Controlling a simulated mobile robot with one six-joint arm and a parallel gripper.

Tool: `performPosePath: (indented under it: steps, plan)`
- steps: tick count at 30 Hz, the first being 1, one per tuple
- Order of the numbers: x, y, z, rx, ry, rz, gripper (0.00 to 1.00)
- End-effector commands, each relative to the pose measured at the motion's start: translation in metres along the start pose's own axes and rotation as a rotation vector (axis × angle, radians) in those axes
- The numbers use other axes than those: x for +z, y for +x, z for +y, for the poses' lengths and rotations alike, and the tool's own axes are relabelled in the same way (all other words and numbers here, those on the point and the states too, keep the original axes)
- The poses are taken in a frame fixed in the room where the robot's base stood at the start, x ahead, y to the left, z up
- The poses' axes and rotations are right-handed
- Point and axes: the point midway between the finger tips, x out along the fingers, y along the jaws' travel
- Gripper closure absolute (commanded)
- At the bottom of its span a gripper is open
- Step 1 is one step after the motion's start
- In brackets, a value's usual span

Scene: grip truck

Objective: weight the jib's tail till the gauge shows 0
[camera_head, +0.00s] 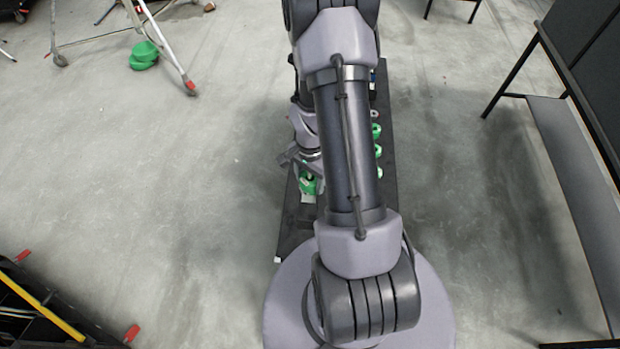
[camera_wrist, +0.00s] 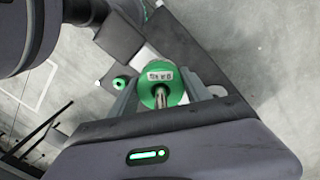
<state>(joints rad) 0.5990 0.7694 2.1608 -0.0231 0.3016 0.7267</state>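A green weight (camera_wrist: 160,74) with a white label and a metal pin sits between the two fingers of my gripper (camera_wrist: 160,86) in the wrist view. The fingers appear to touch both its sides. In the head view my gripper (camera_head: 299,163) is left of my arm, with the green weight (camera_head: 308,184) at its fingers over the dark deck (camera_head: 291,228). Whether the weight is lifted clear cannot be told. Other green weights (camera_head: 378,151) show right of my arm; a green ring-shaped one (camera_wrist: 121,83) shows in the wrist view. I cannot make out the jib or its gauge.
Green weights (camera_head: 144,52) lie on the floor by a tripod stand (camera_head: 150,35) at upper left. A dark bench with a grey shelf (camera_head: 575,180) stands at the right. A black case with a yellow bar (camera_head: 45,315) is at lower left. The floor between is clear.

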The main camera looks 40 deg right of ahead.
Motion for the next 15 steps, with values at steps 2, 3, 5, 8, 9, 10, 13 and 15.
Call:
performPosePath:
  steps: [2,3,5,8,9,10,13,15]
  plan:
    - [0.0009,0.0017,0.0011,0.003,0.000,-0.002,0.29]
    - [0.0009,0.0017,0.0010,0.003,0.000,-0.002,0.21]
    - [0.0008,0.0016,0.0009,0.002,0.000,-0.002,0.19]
    - [0.0007,0.0014,0.0008,0.002,0.000,-0.002,0.19]
    - [0.0007,0.0014,0.0008,0.002,0.000,-0.002,0.19]
    - [0.0007,0.0013,0.0007,0.002,0.000,-0.002,0.19]
    - [0.0006,-0.0002,0.0007,0.002,0.000,-0.002,0.19]
    - [0.0003,-0.0063,0.0003,0.001,0.000,-0.001,0.19]
